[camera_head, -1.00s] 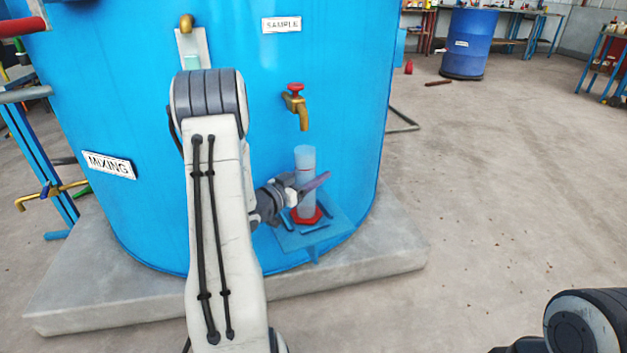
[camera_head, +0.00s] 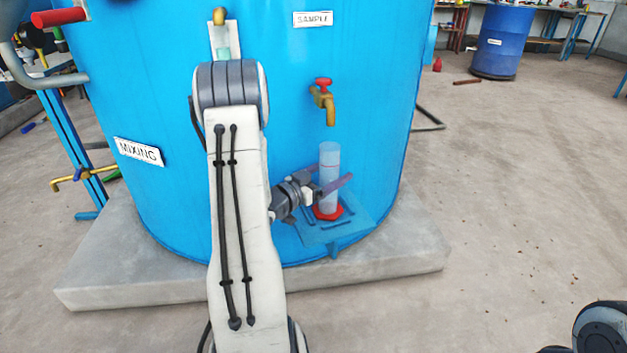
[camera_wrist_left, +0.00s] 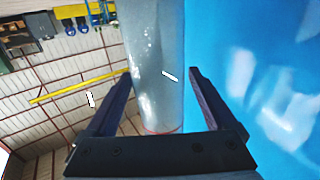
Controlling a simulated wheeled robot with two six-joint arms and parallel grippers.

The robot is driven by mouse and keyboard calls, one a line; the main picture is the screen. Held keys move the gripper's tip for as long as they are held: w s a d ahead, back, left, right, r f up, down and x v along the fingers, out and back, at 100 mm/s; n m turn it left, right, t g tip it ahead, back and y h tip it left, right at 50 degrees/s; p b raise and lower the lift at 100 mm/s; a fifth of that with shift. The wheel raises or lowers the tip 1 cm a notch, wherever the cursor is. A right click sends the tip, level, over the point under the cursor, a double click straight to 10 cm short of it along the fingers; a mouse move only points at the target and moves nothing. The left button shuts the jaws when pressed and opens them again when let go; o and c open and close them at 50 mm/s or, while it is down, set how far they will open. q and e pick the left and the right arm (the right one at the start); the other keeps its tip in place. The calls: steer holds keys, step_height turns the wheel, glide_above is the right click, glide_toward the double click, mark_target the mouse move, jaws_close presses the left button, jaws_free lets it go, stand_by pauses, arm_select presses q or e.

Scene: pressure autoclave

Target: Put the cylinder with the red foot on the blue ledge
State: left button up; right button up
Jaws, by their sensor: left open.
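The clear cylinder (camera_head: 329,160) with the red foot (camera_head: 328,213) stands upright on the blue ledge (camera_head: 350,226), below the brass tap with the red handle (camera_head: 323,98). My left gripper (camera_head: 335,183) is open at the cylinder's lower half, above the red foot. In the left wrist view the cylinder (camera_wrist_left: 158,50) lies between the two spread fingers of the left gripper (camera_wrist_left: 160,71), with a gap visible beside the right finger. The red foot is outside the wrist view. My right gripper is not in view; only part of that arm shows at lower right.
The large blue tank (camera_head: 290,60) rises right behind the ledge, on a concrete plinth (camera_head: 130,290). Pipes with a red-handled lever (camera_head: 60,17) stand at left. A dark blue barrel (camera_head: 500,42) stands far back right. The floor at right is mostly clear.

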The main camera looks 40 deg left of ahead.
arm_select(q)
steer(key=s+p, duration=0.1)
steer(key=s, duration=0.9)
steer(key=shift+a+p, duration=0.4)
steer(key=shift+a, duration=0.05)
